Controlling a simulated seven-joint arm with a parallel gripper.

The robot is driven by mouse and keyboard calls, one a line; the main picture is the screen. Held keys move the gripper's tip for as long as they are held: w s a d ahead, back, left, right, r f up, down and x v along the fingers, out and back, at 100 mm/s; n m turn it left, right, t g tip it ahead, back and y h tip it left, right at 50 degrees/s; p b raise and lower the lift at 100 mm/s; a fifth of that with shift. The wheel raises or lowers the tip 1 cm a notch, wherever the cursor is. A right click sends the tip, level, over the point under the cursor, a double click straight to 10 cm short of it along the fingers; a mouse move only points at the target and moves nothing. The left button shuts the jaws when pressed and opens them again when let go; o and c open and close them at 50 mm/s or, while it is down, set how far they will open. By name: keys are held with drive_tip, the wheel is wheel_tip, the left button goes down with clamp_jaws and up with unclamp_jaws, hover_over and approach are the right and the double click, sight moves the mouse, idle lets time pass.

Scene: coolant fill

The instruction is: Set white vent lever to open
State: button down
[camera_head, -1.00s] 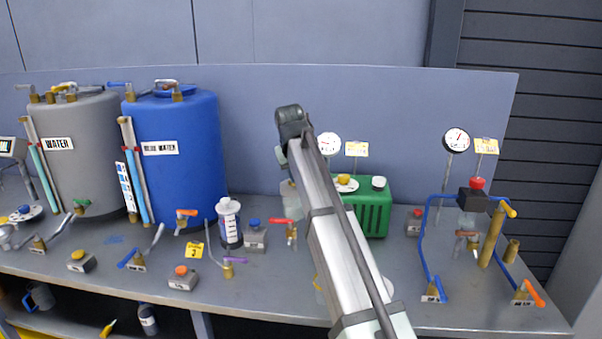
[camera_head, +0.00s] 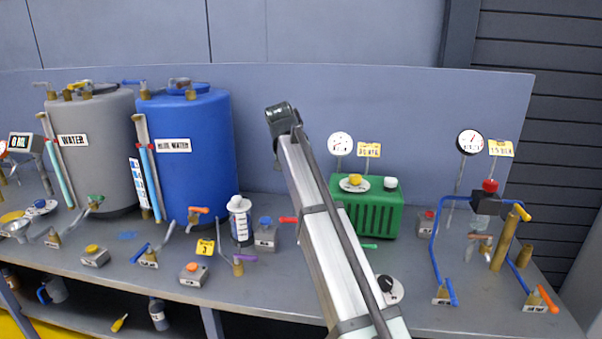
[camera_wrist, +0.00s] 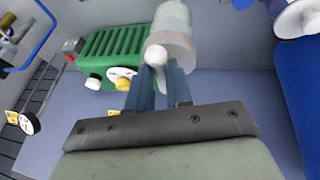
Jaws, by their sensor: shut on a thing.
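A small white ball knob (camera_wrist: 155,53), apparently the end of the white vent lever, shows at my fingertips in the wrist view. It sits against the white lid of a translucent container (camera_wrist: 172,18). My gripper (camera_wrist: 163,75) has its two blue fingers close together at the knob and is shut on it. The fingers hide most of the lever, so its exact angle cannot be told. In the head view my own arm hides the fingertips, the knob and the container.
A green ribbed box (camera_head: 368,208) with yellow and white knobs stands to the right of my arm; it also shows in the wrist view (camera_wrist: 112,48). A blue tank (camera_head: 190,150) and a grey tank (camera_head: 100,155) stand left. Several coloured valves and blue pipes (camera_head: 437,235) crowd the bench.

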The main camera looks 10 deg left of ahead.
drive_tip(key=c, duration=1)
unclamp_jaws()
drive_tip(key=shift+c, duration=0.2)
drive_tip(key=v, duration=1.3)
drive_tip(key=shift+s+r, duration=0.2)
drive_tip(key=shift+r, duration=0.15)
drive_tip(key=shift+a, duration=0.15)
